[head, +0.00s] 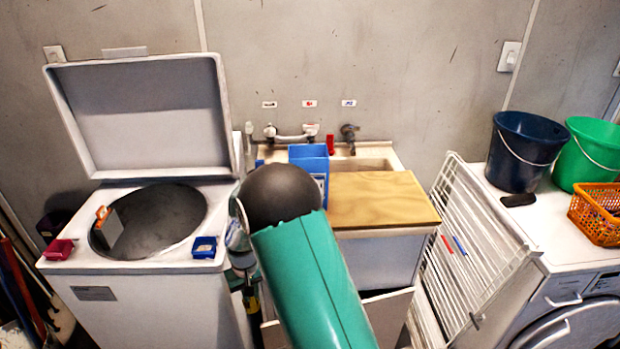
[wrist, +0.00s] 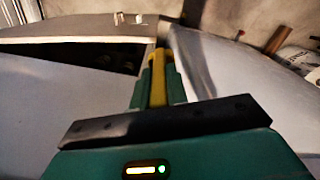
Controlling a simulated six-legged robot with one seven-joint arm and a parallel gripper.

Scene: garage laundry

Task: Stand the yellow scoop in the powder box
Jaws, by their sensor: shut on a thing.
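In the wrist view my gripper (wrist: 158,72) is shut on the yellow scoop (wrist: 158,90). Only a narrow yellow strip of the scoop shows between the green fingers; the rest of it is hidden. In the head view my green arm and its dark round joint stand in the middle, and I cannot make out the scoop there. A blue open-topped box (head: 308,152), which looks like the powder box, stands by the sink behind my arm. Its lower part is partly covered by my arm, and its inside is not clear.
A top-loading washer (head: 160,284) with raised lid (head: 145,115) stands left, with a small red tray (head: 59,250) and blue tray (head: 204,247) on it. A wooden board (head: 385,203) covers part of the sink. A drying rack (head: 468,255) and buckets (head: 524,150) are right.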

